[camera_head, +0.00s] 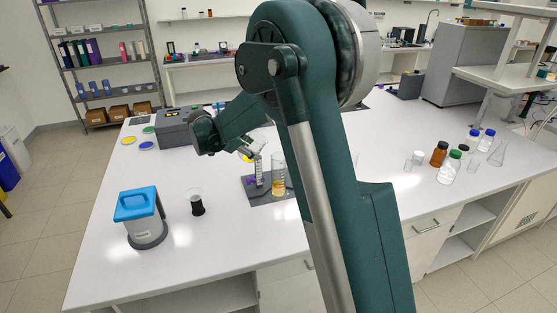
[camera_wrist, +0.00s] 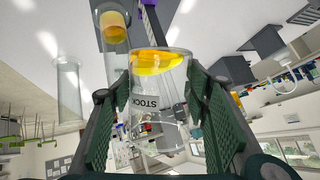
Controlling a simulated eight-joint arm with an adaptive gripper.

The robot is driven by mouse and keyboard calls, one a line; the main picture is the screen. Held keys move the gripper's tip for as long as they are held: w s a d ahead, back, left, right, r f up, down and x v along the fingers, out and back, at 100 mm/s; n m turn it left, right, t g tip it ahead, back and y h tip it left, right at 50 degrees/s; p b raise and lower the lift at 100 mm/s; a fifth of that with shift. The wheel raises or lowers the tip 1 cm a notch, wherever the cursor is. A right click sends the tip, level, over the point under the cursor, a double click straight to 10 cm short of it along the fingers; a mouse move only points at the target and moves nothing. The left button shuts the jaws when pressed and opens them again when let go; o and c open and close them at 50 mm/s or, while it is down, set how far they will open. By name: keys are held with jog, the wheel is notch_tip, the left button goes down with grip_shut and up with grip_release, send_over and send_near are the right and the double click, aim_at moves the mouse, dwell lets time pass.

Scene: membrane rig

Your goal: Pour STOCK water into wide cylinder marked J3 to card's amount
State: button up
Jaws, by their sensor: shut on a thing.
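My gripper (camera_wrist: 160,112) is shut on a clear glass beaker (camera_wrist: 172,132) labelled STOCK, with a finger on each side. In the wrist view yellow liquid gathers at the beaker's far end, so it appears tilted. In the head view my gripper (camera_head: 250,148) is above a dark grey mat (camera_head: 288,198), beside a tall clear cylinder (camera_head: 278,170) with amber liquid in its bottom. That cylinder seems to show in the wrist view (camera_wrist: 113,30). A narrower cylinder with a scale (camera_head: 259,172) stands left of it. I cannot read a J3 mark or any card.
A grey box (camera_head: 173,130) stands behind. Several bottles, including a brown one (camera_head: 439,154), and glassware stand at the right. The front of the bench is mostly clear.

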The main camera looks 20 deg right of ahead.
jog(key=shift+w+a+f+h, duration=0.1)
jog(key=shift+a+h, duration=0.15)
jog(key=shift+h, duration=0.05)
jog(key=shift+w+a+f+n+h+b, duration=0.1)
jog(key=shift+a+f+n+h+b, duration=0.35)
jog(key=shift+h+b, duration=0.6)
jog(key=shift+w+a+r+n+h+b, duration=0.15)
jog(key=shift+a+n+h+b, duration=0.25)
jog(key=shift+b, duration=0.55)
jog(key=shift+a+f+n+h+b, duration=0.15)
jog(key=shift+f+n+h+b, duration=0.15)
jog(key=shift+h+b, duration=0.65)
